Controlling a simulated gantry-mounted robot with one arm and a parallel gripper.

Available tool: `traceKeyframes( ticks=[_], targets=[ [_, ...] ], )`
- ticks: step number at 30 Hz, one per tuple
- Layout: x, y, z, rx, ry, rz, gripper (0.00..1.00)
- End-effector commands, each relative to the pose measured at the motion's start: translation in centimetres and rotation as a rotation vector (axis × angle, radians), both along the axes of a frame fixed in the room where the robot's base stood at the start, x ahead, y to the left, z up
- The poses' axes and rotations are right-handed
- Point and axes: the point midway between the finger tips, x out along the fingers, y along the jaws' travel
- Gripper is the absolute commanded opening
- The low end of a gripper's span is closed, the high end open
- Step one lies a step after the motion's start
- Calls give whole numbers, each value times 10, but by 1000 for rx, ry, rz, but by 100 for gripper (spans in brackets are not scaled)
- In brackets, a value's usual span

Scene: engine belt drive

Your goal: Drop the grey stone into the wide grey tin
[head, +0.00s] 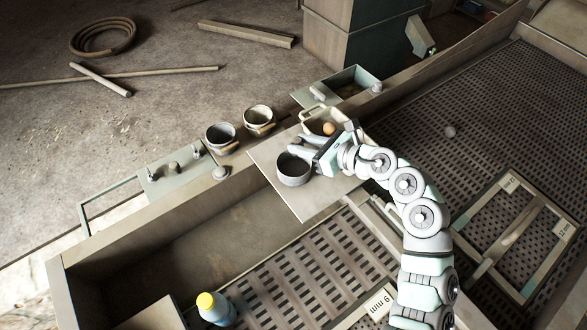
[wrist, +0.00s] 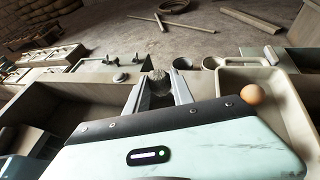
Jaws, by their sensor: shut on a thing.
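My gripper (head: 303,148) is shut on the grey stone. In the wrist view the stone (wrist: 159,79) shows between the two fingertips (wrist: 159,88), a mottled grey lump. In the head view I cannot make the stone out clearly at the fingers. The wide grey tin (head: 294,176) stands upright on a pale square board, just below the fingers in the picture. The fingers appear above its far rim; how high I cannot tell. The tin's inside looks empty where it shows.
A cream tray (head: 316,118) with an orange-brown ball (head: 329,128) sits behind my gripper. Two cups (head: 221,138) (head: 258,120) stand on the ledge to the left. A small grey ball (head: 450,131) lies on the right mesh. A yellow-capped bottle (head: 215,309) stands at the front.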

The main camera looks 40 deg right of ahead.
Motion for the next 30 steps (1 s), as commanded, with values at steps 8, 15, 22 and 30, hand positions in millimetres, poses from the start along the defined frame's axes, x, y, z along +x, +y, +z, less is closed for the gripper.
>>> traceKeyframes(
  ticks=[8, 15, 22, 30],
  targets=[
    [0, 0, 0, 0, 0, 1, 49],
    [0, 0, 0, 1, -1, 1, 54],
    [-12, -3, 4, -1, -1, -1, 54],
    [-61, -14, 23, -2, 0, -6, 54]
  ],
)
